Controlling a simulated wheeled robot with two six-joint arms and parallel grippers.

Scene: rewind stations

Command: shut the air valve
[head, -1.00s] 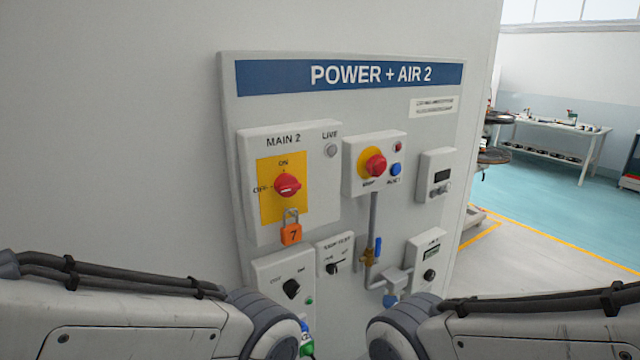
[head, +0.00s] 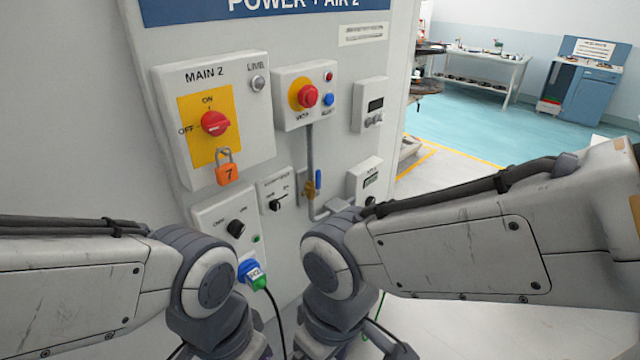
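The air valve (head: 318,184) is a small brass valve with a blue lever on the grey vertical pipe (head: 310,148), low on the "POWER + AIR 2" panel (head: 345,60). Its blue lever stands upright, roughly in line with the pipe. My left arm comes in at the lower left and my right arm from the right, its elbow just below the valve. Both forearms run down out of the bottom edge. Neither gripper's fingers show, so what they hold is hidden.
The panel also carries the red MAIN 2 switch (head: 215,123) with an orange padlock (head: 227,172), a red emergency button (head: 307,96), a selector box (head: 228,226) and a blue-green plug (head: 253,274) with a black cable. A workbench (head: 480,72) stands far behind. Floor at right is clear.

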